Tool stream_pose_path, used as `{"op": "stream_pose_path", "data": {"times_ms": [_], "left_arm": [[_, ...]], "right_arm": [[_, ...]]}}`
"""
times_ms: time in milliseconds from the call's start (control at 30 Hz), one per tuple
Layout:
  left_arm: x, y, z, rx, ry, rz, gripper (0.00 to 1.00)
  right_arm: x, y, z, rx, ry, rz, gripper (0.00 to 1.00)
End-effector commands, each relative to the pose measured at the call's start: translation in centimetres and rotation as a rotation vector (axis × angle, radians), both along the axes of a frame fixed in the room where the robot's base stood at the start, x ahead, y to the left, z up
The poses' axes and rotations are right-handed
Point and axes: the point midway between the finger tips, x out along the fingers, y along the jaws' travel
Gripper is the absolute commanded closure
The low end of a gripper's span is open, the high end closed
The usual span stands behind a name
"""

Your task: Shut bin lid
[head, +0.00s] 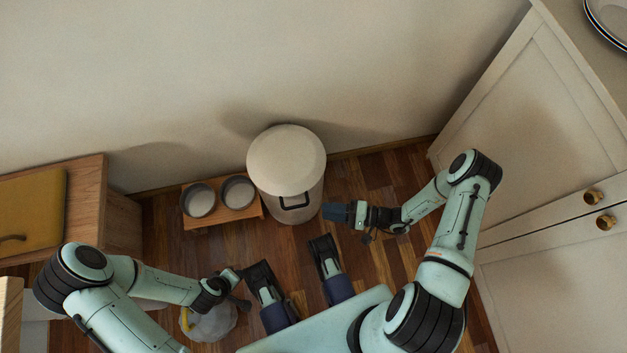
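A pale cylindrical bin (305,212) stands on the wood floor against the wall, with a dark rectangular handle on its front. Its round cream lid (286,158) lies over the top, and I see no opening or inside from above. My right gripper (336,212) is low, just right of the bin's body, its dark fingers pointing left towards it. I cannot tell whether it touches the bin or how far apart its fingers are. My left gripper (244,288) is left of and nearer than the bin, apart from it; its finger gap is unclear.
A wooden stand with two bowls (199,200) sits left of the bin. A pale rounded object with a yellow handle (208,324) is beside my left gripper. A wooden cabinet (88,207) stands left, white cabinets (545,125) right. Some floor right of the bin is clear.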

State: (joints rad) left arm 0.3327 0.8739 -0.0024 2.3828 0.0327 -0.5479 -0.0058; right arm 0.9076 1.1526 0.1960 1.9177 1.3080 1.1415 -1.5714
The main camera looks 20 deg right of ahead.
Motion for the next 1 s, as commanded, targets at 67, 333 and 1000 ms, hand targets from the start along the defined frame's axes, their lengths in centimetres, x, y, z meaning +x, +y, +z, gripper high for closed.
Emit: {"op": "stream_pose_path", "data": {"times_ms": [67,333,1000], "left_arm": [[0.4,0.0,0.4,0.001,-0.013,-0.001,0.57],[0.8,-0.1,0.6,0.002,-0.027,-0.001,0.57],[-0.2,-0.6,2.9,-0.011,-0.006,-0.010,0.57]], "right_arm": [[-0.6,-1.0,0.2,-0.002,0.000,-0.002,0.62],[-1.3,-2.0,0.2,0.000,0.000,0.000,0.62],[-1.3,-1.9,2.7,0.000,-0.007,0.000,0.62]]}}
